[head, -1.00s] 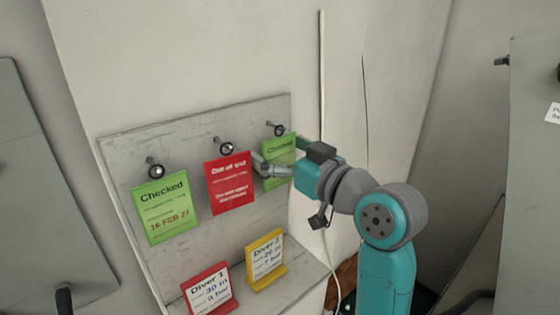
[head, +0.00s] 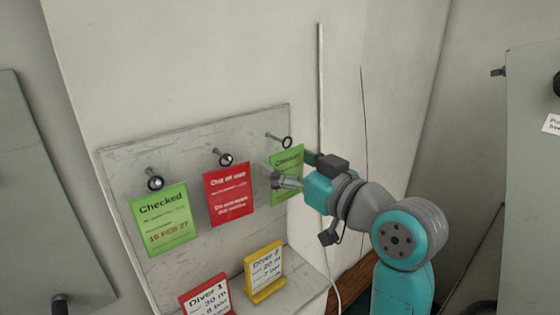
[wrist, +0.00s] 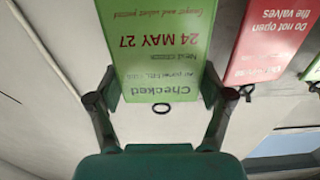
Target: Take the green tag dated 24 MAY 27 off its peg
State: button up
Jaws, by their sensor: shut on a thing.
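The green tag dated 24 MAY 27 (wrist: 155,50) fills the top middle of the wrist view, upside down, its date readable. In the head view the tag (head: 287,165) is at the right end of the grey panel, partly covered by my gripper (head: 278,176). My gripper (wrist: 158,85) is shut on the tag, with one finger at each side edge. The tag's ring (head: 287,142) is at the outer end of its peg (head: 273,136); I cannot tell whether it still encircles the peg.
A red tag (head: 229,195) hangs just left, close to my fingers. Below, red (head: 208,297) and yellow (head: 265,270) diver cards stand on the panel's ledge.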

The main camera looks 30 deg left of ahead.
jog(key=v, duration=1.5)
jog(key=shift+d, duration=0.4)
